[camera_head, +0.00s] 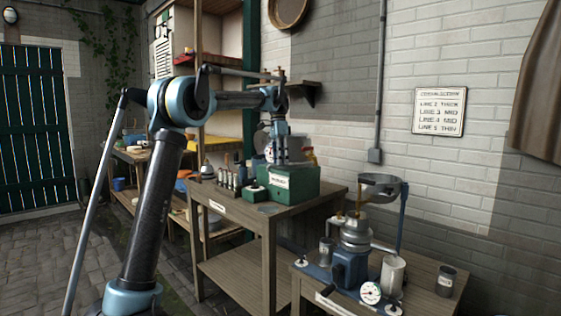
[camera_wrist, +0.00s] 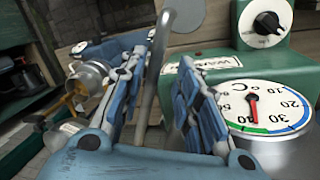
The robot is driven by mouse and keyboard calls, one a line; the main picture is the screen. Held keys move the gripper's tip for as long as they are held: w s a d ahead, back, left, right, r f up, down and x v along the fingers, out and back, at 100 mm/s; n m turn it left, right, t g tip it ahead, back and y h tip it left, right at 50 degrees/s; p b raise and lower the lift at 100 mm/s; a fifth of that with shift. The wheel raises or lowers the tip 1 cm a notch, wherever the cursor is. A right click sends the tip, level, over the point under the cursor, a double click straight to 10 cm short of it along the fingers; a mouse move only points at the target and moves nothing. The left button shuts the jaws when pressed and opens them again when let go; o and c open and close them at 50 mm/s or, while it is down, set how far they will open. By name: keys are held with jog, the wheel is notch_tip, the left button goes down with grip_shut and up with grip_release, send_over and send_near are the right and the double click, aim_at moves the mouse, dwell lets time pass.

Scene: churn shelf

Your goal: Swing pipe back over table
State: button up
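In the wrist view a grey pipe (camera_wrist: 148,75) rises between the two blue padded fingers of my gripper (camera_wrist: 170,65). It lies close along the left finger, with a gap to the right finger; I cannot tell whether it touches either. The fingers are apart. In the head view my gripper (camera_head: 287,150) hangs over the green box (camera_head: 290,184) on the middle wooden table (camera_head: 240,222). The pipe does not stand out clearly there, being small and partly behind my gripper. I cannot see the pipe's far end.
A round °C dial (camera_wrist: 268,104) and a knob (camera_wrist: 267,23) lie right of my gripper. A lower table carries a metal machine (camera_head: 355,235) with a raised bowl (camera_head: 380,187), a gauge (camera_head: 371,292) and cans. Small bottles (camera_head: 228,178) stand left of the green box.

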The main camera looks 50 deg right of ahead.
jog(key=shift+s+r, duration=0.15)
jog(key=v, duration=1.1)
jog(key=shift+r, duration=0.35)
jog(key=shift+d, duration=0.15)
